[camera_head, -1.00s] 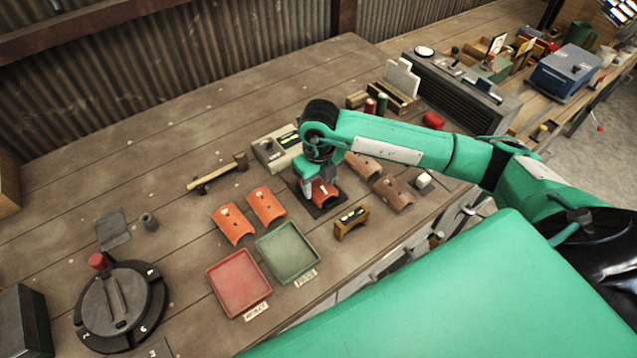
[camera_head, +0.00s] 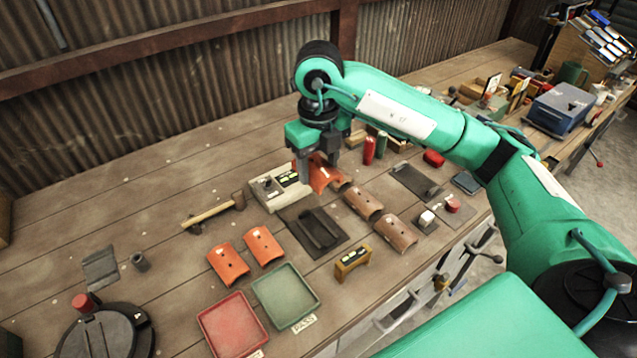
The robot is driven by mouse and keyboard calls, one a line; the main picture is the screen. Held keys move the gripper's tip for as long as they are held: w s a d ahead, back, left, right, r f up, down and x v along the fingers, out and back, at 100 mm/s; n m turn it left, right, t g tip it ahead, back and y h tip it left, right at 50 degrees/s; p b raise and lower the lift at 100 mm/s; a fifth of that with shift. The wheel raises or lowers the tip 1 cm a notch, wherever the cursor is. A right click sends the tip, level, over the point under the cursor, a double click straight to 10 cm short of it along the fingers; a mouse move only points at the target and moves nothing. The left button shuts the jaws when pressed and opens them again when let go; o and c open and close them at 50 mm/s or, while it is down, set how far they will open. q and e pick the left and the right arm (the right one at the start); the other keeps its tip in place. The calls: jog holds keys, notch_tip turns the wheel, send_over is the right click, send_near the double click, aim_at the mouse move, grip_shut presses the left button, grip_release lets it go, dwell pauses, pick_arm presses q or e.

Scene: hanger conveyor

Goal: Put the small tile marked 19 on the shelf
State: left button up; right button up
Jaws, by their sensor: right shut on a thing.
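My right gripper (camera_head: 318,166) is shut on an orange curved tile (camera_head: 325,178) and holds it above the bench. The gripper's fingers hide part of the tile, and I cannot read a number on it. Below and in front of it is a dark mat (camera_head: 336,247) with a bare dark cradle on it. Two more orange curved tiles (camera_head: 228,264) (camera_head: 263,245) lie to the left, and two brownish ones (camera_head: 363,203) (camera_head: 396,234) lie to the right; their marks are too small to read. I cannot make out which thing is the shelf. My left gripper is not in view.
A grey box with a display (camera_head: 270,193) stands close behind the mat. A red tray (camera_head: 232,328) and a green tray (camera_head: 285,297) stand at the front. A yellow level (camera_head: 352,262) is right of the mat. Red and green cylinders (camera_head: 368,150) stand behind. The bench's back left is clear.

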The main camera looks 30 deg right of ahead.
jog(key=shift+r, duration=1.1)
